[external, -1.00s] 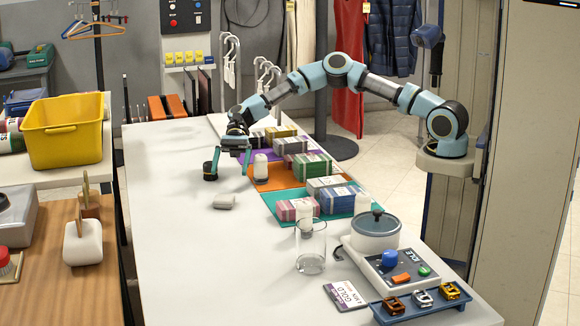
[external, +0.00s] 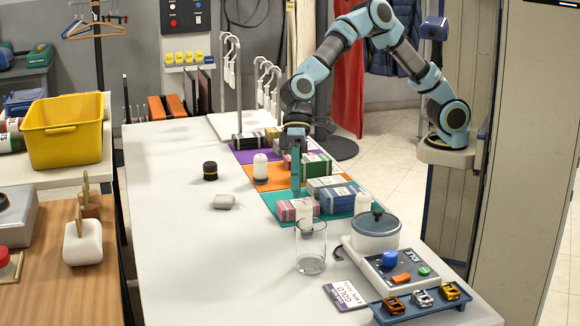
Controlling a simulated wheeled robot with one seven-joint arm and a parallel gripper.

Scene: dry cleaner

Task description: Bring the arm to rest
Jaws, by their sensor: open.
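My arm rises from its mount at the right, bends high at the elbow and comes down over the table. My gripper (external: 296,165) points down above the coloured mats and the stacked bundles, seen nearly edge-on. It is open and holds nothing that I can see. Whether its fingertips touch the bundles behind them cannot be told. A small black round container (external: 210,171) stands alone on the white table (external: 165,215), left of my gripper.
Bundles and white-capped bottles (external: 260,165) stand on purple, orange and teal mats under my gripper. A glass (external: 310,250), a pot (external: 375,230) on a control box and a blue tray (external: 385,314) are nearer the front. The table's left part is mostly clear.

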